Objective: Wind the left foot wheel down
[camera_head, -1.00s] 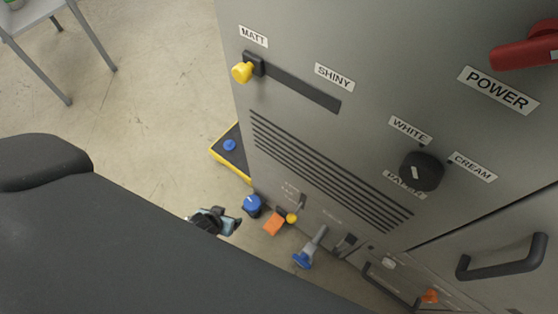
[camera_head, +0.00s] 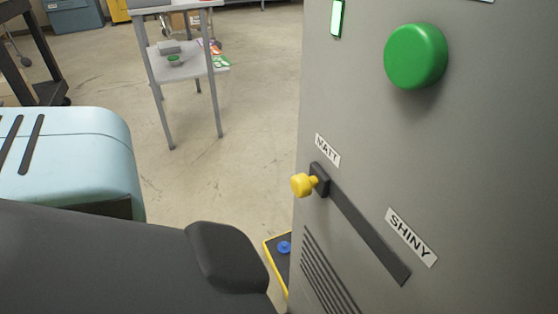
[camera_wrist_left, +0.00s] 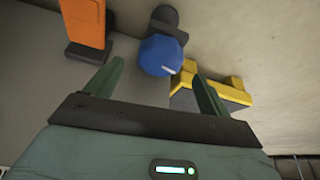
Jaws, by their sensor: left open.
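The head view does not show this wheel or my left gripper. My right gripper is in neither view.
An orange part (camera_wrist_left: 83,24) and a yellow part (camera_wrist_left: 222,92) flank the wheel. In the head view, the grey machine (camera_head: 450,160) carries a green button (camera_head: 415,56) and yellow slider knob (camera_head: 302,184). A yellow-edged pad (camera_head: 275,262) lies beside it. Open floor reaches a small table (camera_head: 190,68).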

